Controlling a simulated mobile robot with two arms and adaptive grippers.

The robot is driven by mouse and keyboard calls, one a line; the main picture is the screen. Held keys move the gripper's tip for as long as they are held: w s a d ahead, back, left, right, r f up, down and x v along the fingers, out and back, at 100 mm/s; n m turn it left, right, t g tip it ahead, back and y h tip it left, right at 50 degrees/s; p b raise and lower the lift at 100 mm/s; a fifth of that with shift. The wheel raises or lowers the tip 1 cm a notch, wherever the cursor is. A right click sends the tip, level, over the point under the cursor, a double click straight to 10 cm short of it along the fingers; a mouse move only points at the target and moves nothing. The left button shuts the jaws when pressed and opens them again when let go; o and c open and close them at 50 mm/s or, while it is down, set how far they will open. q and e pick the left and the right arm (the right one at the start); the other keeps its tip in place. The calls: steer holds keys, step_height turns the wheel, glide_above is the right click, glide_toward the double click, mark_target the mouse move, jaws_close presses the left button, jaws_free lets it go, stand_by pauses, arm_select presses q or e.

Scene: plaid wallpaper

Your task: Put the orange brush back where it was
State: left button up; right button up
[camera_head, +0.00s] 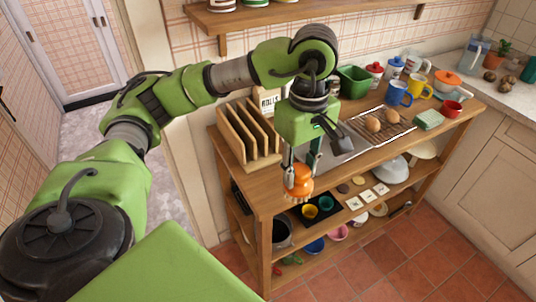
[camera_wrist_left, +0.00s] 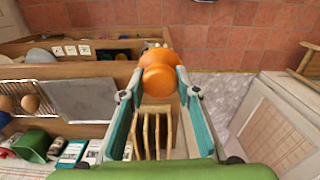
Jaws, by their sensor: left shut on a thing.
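The orange brush (camera_head: 298,181) is held in my left gripper (camera_head: 301,168) near the front left edge of the wooden table top, with its bristles pointing down. In the left wrist view the round orange top of the brush (camera_wrist_left: 158,75) sits between the two teal fingers of my left gripper (camera_wrist_left: 158,82), which are shut on it. I cannot tell whether the bristles touch the table. My right gripper is not in view.
A wooden slotted rack (camera_head: 249,133) stands left of the brush. A grey board (camera_head: 338,151), a wire rack with eggs (camera_head: 373,124), a green bin (camera_head: 354,81) and several mugs stand farther along the table. The lower shelf (camera_head: 335,222) holds bowls and cards.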

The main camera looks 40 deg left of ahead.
arm_select(q)
steer(key=shift+s+m, duration=0.2)
steer(key=shift+m, duration=0.1)
steer(key=shift+w+a+f+p, duration=0.3)
steer(key=shift+w+a+p, duration=0.1)
steer(key=shift+w+a, duration=0.15)
steer(key=shift+w+a+f+p, duration=0.25)
steer(key=shift+w+a+p, duration=0.15)
steer(key=shift+w+a, duration=0.1)
steer(key=w+a+f+p, duration=0.2)
steer(key=f, duration=0.1)
steer(key=w+a+f+p, duration=0.2)
steer(key=w+a+f, duration=0.1)
steer(key=f, duration=0.1)
steer(key=w+a+f+p, duration=0.2)
steer(key=f, duration=0.2)
steer(key=shift+w+a+f, duration=0.1)
steer(key=shift+w+a, duration=0.15)
steer(key=shift+w, duration=0.1)
steer(key=shift+f, duration=0.45)
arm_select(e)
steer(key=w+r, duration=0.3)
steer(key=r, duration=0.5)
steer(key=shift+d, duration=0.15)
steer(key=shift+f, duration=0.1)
